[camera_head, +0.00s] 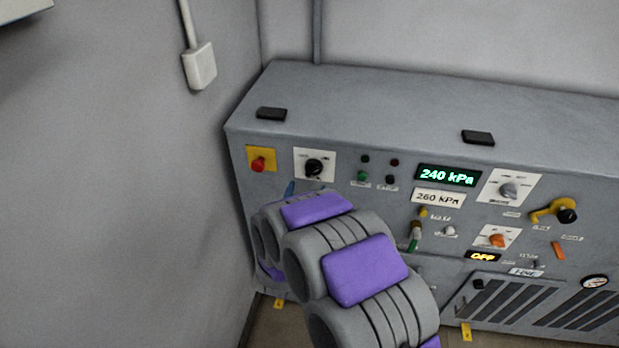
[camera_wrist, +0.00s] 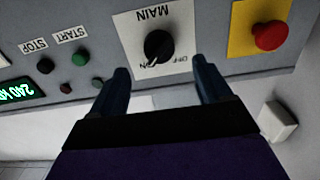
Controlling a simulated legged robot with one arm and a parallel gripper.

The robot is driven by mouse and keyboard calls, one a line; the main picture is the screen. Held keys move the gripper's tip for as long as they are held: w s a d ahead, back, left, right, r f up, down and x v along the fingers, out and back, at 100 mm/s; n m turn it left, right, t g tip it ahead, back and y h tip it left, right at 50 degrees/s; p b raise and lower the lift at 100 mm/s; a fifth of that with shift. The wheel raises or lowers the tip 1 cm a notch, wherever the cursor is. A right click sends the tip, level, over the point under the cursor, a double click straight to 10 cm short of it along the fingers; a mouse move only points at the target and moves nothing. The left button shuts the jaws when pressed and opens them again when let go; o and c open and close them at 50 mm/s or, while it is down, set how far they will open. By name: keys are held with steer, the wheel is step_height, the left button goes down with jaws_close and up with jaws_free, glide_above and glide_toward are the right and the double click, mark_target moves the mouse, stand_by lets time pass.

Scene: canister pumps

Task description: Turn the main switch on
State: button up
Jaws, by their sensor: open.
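The main switch is a black rotary knob (camera_wrist: 158,46) on a white plate marked MAIN, ON and OFF, upside down in the wrist view. It also shows in the head view as a black knob (camera_head: 314,168) at the panel's upper left. In the head view only a bit of blue finger shows just below the switch plate; my arm hides the rest.
A red button on a yellow plate (camera_wrist: 270,36) sits close beside the switch. START (camera_wrist: 79,58) and STOP (camera_wrist: 45,65) buttons are on the other side. A green display (camera_head: 448,176) reads 240 kPa; a small orange display (camera_head: 482,256) reads OFF. A wall stands at the left.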

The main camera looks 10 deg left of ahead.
steer(key=s+p, duration=0.2)
steer(key=s, duration=0.8)
steer(key=shift+d+p, duration=0.2)
steer(key=shift+p, duration=0.1)
steer(key=s+d+r+g, duration=0.3)
steer(key=s+d+g, duration=0.3)
steer(key=s+d, duration=0.4)
steer(key=s+d+r+g, duration=0.4)
steer(key=s+d+g, duration=0.3)
steer(key=s+d, duration=0.2)
steer(key=s+d+r+g+h, duration=0.1)
steer(key=s+d+r+g, duration=0.3)
steer(key=s+d, duration=0.6)
steer(key=d+g, duration=0.1)
steer(key=g, duration=0.1)
steer(key=shift+s+r+m+g, duration=0.15)
steer(key=shift+s+m+g, duration=0.15)
steer(key=shift+s+g, duration=0.1)
